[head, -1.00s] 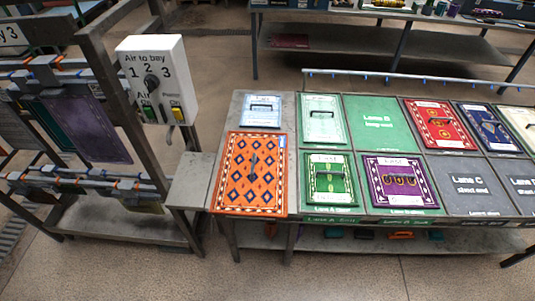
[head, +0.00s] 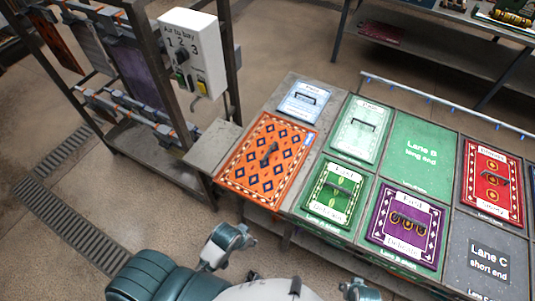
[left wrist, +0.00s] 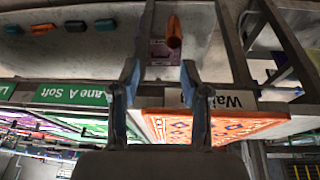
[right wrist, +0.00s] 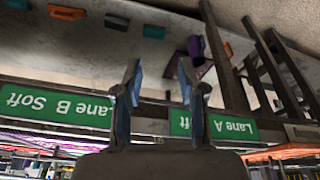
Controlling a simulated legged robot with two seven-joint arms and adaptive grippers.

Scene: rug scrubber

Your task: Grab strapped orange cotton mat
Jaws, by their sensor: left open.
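The orange mat (head: 262,172) has blue diamonds, a cream-and-orange border and a dark strap handle (head: 268,154) near its middle. It lies flat on the left end of the grey table. Its edge side also shows in the left wrist view (left wrist: 215,125), beyond my left gripper (left wrist: 158,80), which is open with nothing between its fingers. My right gripper (right wrist: 158,78) is also open and empty, facing the Lane A and Lane B front edge. In the right wrist view only a strip of the mat (right wrist: 278,152) shows at lower right. Neither gripper touches the mat.
A pale blue mat (head: 303,101) lies behind the orange one. Green (head: 335,192) and purple (head: 407,224) mats lie to its right. A control box (head: 193,52) and rack posts stand at left. A lower shelf (left wrist: 75,50) holds small coloured objects.

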